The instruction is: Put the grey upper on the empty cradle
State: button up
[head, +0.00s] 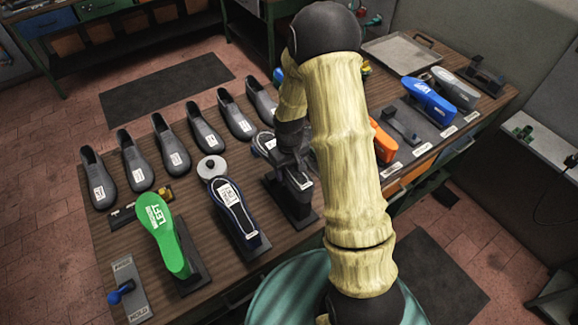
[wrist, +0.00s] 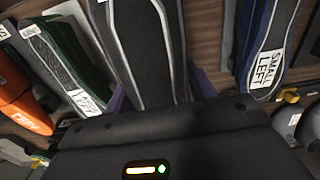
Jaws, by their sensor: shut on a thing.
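My gripper (head: 290,160) is shut on a dark grey upper with pale grey trim, which runs up the middle of the wrist view (wrist: 150,50) between purple fingers. In the head view the gripper is over a dark stand (head: 290,205), beside the navy-edged upper (head: 236,210). At the right of the bench, a low dark cradle (head: 401,126) holds nothing, between an orange form and a blue form. Another low dark holder (head: 485,76) at the far right end also looks bare.
A green form (head: 165,235) stands at the left front. Several grey shoes (head: 172,145) line the back of the bench. The orange form (head: 383,145), blue form (head: 428,102) and grey form (head: 455,90) flank the low cradle. A metal tray (head: 400,52) lies behind.

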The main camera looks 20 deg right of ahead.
jog(key=shift+w+f+b, duration=0.15)
jog(key=shift+f+b, duration=1.15)
jog(key=shift+f, duration=0.6)
jog(key=shift+a+f+b, duration=0.1)
jog(key=shift+f+b, duration=0.35)
jog(key=shift+f, duration=0.1)
jog(key=shift+f+b, duration=0.9)
jog(key=shift+f, duration=0.35)
jog(key=shift+s+f+b, duration=0.2)
jog(key=shift+f+b, duration=0.15)
jog(key=shift+f, duration=0.1)
jog(key=shift+w+f, duration=0.1)
jog(key=shift+f, duration=0.15)
jog(key=shift+f+b, duration=0.55)
jog(key=o, duration=1.2)
jog(key=shift+c, duration=0.2)
